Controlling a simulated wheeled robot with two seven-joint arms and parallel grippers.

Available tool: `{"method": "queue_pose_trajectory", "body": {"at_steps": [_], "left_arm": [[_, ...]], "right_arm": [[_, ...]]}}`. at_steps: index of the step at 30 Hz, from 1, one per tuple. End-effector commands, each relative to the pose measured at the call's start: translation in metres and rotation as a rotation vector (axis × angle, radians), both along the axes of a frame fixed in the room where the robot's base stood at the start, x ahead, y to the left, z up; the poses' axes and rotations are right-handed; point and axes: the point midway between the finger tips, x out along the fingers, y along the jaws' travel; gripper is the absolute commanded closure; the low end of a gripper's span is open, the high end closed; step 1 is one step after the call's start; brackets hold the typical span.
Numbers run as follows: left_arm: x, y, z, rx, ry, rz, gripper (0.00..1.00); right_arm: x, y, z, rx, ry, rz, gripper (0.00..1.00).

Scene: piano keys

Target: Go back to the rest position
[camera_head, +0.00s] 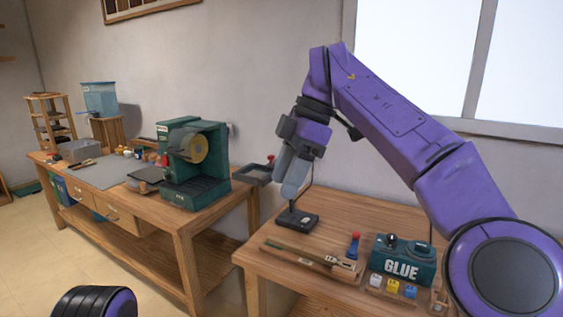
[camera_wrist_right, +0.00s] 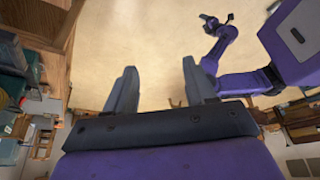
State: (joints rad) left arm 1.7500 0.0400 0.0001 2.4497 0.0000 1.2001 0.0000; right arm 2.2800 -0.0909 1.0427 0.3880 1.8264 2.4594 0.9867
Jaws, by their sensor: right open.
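My right arm comes in from the right in the head view, purple, and bends down over the near wooden table. My right gripper (camera_head: 293,172) hangs above that table with grey fingers pointing down, near a small black stand. In the right wrist view the two fingers of my right gripper (camera_wrist_right: 158,88) are spread apart with nothing between them. My left gripper is not in the head view; only a dark rounded part with purple shows at the bottom left. In the right wrist view another purple arm of mine shows at the upper right.
The near table (camera_head: 340,212) holds the black stand (camera_head: 297,218), a wooden strip (camera_head: 308,256), a red-and-blue piece (camera_head: 353,246) and a green GLUE box (camera_head: 403,264) with small coloured blocks. A workbench (camera_head: 180,225) with a green machine (camera_head: 193,165) stands left. Open floor (camera_head: 40,255) lies at lower left.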

Motion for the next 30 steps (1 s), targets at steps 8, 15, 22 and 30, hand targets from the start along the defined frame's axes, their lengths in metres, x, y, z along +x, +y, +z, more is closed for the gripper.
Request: {"method": "queue_pose_trajectory", "body": {"at_steps": [8, 15, 22, 30], "left_arm": [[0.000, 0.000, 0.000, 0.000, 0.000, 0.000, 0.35], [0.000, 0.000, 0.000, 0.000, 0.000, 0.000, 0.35], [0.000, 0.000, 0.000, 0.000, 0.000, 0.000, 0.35], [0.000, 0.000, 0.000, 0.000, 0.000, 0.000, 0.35]], "right_arm": [[0.021, -0.015, -0.012, -0.092, -0.168, 0.139, 0.45], [0.049, -0.037, -0.052, -0.380, -0.320, 0.341, 0.45], [0.085, -0.078, -0.116, -0.852, -0.396, 0.725, 0.45], [0.109, -0.139, -0.280, -1.519, -0.135, 1.884, 0.45]]}}
